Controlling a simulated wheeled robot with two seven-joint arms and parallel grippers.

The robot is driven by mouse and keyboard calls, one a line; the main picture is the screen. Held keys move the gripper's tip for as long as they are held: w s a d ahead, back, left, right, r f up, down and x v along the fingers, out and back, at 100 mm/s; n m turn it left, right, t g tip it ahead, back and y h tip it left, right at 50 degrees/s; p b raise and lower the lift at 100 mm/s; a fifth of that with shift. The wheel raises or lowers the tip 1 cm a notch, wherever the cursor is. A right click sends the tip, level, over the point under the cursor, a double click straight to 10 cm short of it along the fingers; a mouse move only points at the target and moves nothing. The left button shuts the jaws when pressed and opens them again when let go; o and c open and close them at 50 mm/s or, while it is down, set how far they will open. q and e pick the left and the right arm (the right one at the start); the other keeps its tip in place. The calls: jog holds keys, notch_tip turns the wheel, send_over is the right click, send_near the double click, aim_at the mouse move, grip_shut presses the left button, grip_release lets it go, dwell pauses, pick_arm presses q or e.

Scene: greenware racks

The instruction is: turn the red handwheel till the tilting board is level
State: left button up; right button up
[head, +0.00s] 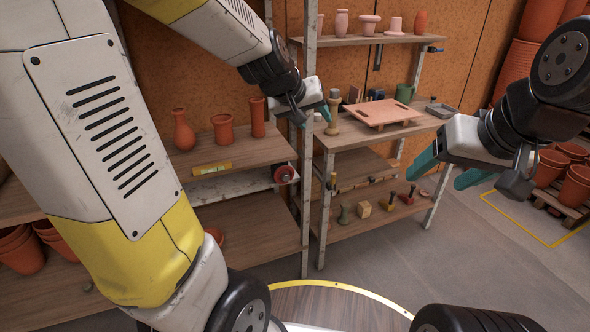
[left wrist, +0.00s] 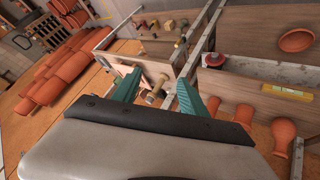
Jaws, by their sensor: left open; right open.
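The red handwheel (head: 285,173) is at the right end of the left rack, beside the metal post. It also shows in the left wrist view (left wrist: 214,58), beyond the fingers and to their right. The wooden tilting board (head: 236,152) bears three terracotta pots and a yellow spirit level (head: 211,168). The bubble is too small to read, and I cannot tell the board's tilt. My left gripper (head: 316,117) is open, above and right of the handwheel, not touching it. My right gripper (head: 435,180) is open and empty, in front of the right rack.
A turned wooden post (head: 332,117) stands near my left fingers. The right rack holds a pinkish board (head: 382,111), a green mug (head: 405,93) and small tools lower down. A metal upright (head: 306,190) stands just right of the handwheel. Stacked pots (head: 577,185) stand far right.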

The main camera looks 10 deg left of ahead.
pick_arm(q)
jog(key=w+a+f+n+t+y, duration=0.25)
jog(key=w+f+y, duration=0.25)
jog(key=w+f, duration=1.35)
jog(key=n+t+y, duration=0.1)
jog(key=y, duration=0.4)
send_near(286, 179)
jog(key=w+d+r, duration=0.3)
jog(key=w+r, duration=0.1)
jog(key=w, duration=0.1)
jog(key=s+a+f+m+t+y, duration=0.2)
jog(key=s+a+f+t+y, duration=0.15)
jog(key=f, duration=0.45)
jog(key=x, duration=0.6)
jog(key=shift+w, duration=0.35)
jog(key=shift+c, duration=0.2)
grip_shut()
